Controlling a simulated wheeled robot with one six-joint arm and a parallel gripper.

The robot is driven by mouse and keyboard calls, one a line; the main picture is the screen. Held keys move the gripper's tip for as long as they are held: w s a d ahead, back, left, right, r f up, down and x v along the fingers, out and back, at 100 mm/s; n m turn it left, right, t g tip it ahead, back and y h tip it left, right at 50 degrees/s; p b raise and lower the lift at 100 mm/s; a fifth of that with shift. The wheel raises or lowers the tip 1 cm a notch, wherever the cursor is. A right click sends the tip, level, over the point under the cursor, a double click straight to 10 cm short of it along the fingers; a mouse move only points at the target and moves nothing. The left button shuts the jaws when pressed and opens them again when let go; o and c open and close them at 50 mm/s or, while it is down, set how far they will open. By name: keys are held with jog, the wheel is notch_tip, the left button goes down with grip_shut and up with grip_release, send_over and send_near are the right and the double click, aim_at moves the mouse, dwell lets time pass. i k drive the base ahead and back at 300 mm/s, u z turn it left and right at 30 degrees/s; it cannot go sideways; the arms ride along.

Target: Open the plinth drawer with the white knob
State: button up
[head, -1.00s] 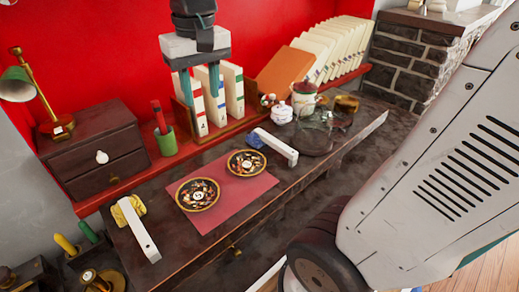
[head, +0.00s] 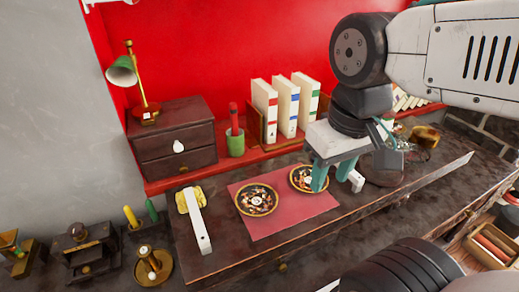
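The small dark wooden chest (head: 195,112) stands on the red shelf at the left in the head view. It has two drawers, one above the other. A white knob (head: 179,146) is on the upper drawer (head: 160,148), which looks shut and flush with the chest's front. My gripper (head: 330,176) hangs well to the right of the chest, above the far right part of the pink mat. Its teal fingers point down and look apart with nothing between them. The gripper is clear of the knob.
A green lamp (head: 122,72) stands on the chest. A green cup (head: 235,144) with a red stick is just right of it. White binders (head: 285,105) stand farther right. Two patterned dishes lie on the pink mat (head: 265,222). A white bar handle (head: 198,220) is in front of the chest.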

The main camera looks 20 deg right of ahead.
aim_at(151, 147)
jog(key=k, duration=0.5)
jog(key=z, duration=1.65)
jog(key=k, duration=0.8)
jog(key=u, duration=1.65)
jog(key=i, duration=1)
